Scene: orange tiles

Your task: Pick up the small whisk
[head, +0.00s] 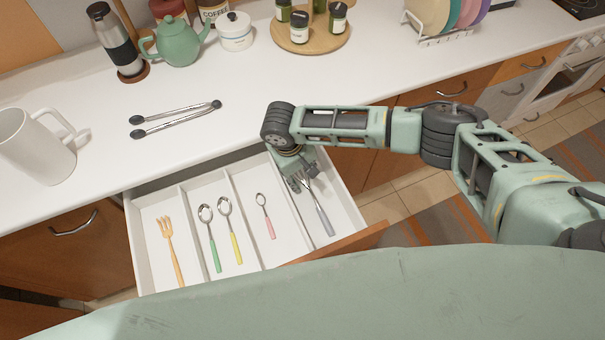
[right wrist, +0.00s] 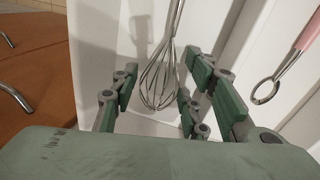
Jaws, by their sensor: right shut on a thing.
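The small whisk (head: 323,213) is grey metal and lies in the rightmost compartment of the open drawer. In the right wrist view its wire loops (right wrist: 160,82) show between my fingers, with the handle running up out of the frame. My right gripper (head: 299,176) reaches down into that compartment and is shut on the whisk at its wire end; it also shows in the right wrist view (right wrist: 158,92). The exact contact is partly hidden by the fingers and wrist. My left gripper is not in view.
The open drawer (head: 153,196) also holds a pink-handled spoon (head: 266,216), yellow and green spoons (head: 230,228), and an orange fork (head: 170,250). Tongs (head: 176,119) and a white pitcher (head: 34,146) stand or lie on the counter (head: 235,90). Dividers border the compartments.

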